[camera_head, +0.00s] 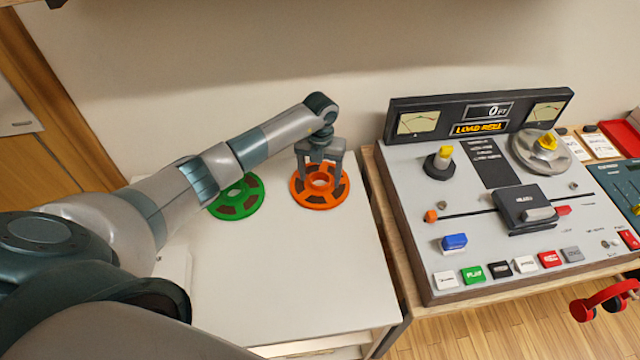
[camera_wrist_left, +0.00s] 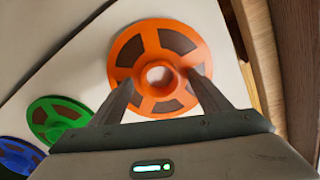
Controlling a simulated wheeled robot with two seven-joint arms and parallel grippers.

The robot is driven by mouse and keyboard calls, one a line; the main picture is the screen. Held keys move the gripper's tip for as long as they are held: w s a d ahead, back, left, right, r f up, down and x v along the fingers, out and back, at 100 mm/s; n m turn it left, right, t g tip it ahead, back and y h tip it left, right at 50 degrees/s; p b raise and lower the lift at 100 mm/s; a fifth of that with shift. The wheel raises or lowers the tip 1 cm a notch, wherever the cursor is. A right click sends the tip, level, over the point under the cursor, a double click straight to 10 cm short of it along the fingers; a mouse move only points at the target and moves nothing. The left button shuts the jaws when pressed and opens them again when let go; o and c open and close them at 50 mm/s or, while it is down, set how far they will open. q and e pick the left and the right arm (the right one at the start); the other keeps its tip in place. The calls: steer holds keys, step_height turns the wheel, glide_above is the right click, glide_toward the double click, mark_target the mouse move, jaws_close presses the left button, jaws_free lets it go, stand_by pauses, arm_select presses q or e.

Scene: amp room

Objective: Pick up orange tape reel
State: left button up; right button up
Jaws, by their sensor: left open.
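The orange tape reel (camera_head: 322,199) lies flat on the white cabinet top, near its right side. It also shows in the left wrist view (camera_wrist_left: 158,106), with its pale centre hole facing the camera. My left gripper (camera_head: 320,177) points down over the reel's hub. In the left wrist view its two fingers (camera_wrist_left: 158,83) are spread apart, one on each side of the centre hole, with nothing held. I cannot tell whether the fingertips touch the reel. My right gripper is in neither view.
A green reel (camera_head: 250,206) lies to the left, partly behind my left arm. A blue reel (camera_wrist_left: 18,157) shows in the left wrist view. A tape machine (camera_head: 460,225) stands on a wooden table to the right. The front of the white cabinet top (camera_head: 300,275) is clear.

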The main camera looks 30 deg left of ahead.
arm_select(q)
steer(key=shift+c, duration=0.6)
steer(key=c, duration=1.3)
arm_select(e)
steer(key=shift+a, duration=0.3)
arm_select(q)
steer(key=shift+r, duration=0.2)
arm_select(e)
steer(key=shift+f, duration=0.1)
